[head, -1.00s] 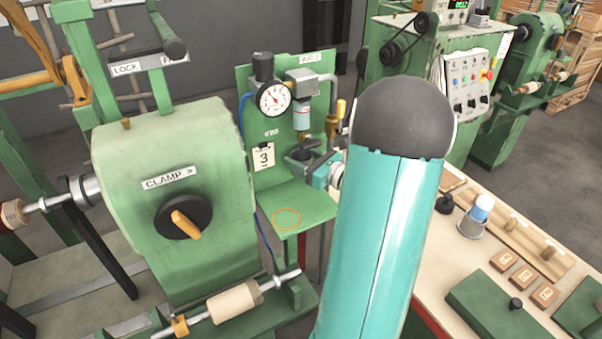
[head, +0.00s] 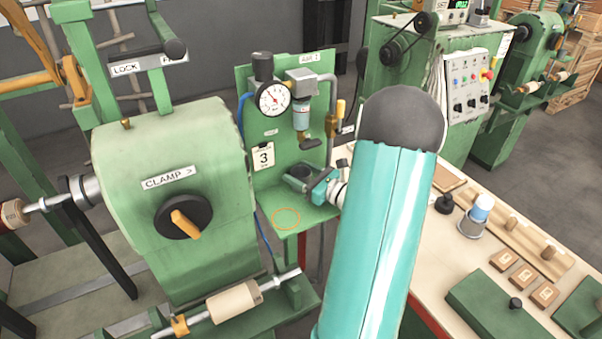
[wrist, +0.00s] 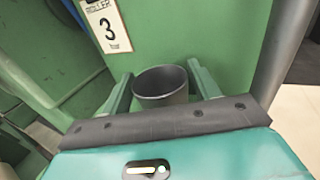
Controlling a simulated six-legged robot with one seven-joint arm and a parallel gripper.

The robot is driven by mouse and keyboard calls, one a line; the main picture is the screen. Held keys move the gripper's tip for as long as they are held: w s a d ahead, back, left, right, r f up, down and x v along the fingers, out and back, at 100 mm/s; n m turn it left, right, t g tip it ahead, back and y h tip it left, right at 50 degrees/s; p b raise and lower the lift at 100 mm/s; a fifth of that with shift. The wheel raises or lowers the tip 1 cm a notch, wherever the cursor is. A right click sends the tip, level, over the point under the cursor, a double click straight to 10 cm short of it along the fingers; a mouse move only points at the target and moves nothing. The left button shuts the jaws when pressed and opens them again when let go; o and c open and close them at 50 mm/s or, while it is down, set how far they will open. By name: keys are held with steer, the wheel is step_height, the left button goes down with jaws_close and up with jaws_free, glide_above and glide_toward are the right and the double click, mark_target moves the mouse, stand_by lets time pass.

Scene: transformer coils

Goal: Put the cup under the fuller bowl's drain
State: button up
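The cup (head: 299,171) is a small dark grey open cylinder. My gripper (head: 303,178) is shut on it, with a finger on each side; the wrist view shows the cup (wrist: 161,88) upright and empty-looking between the fingers. A clear bowl (head: 302,119) with bluish contents hangs from a regulator on the green panel, its brass drain (head: 301,137) and dark lever above the cup. The green shelf (head: 313,217) below carries an orange ring mark (head: 287,218), lower than the cup and slightly left. I see only one bowl, and its fill level is unclear.
A pressure gauge (head: 273,98) and a tag reading 3 (head: 264,157) are on the panel. A large green clamp machine (head: 172,165) stands close on the left. The shelf surface looks clear.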

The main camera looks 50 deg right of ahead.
steer(key=shift+r, duration=0.15)
steer(key=s, duration=0.8)
steer(key=s+d, duration=0.1)
steer(key=s, duration=0.3)
steer(key=shift+d, duration=0.1)
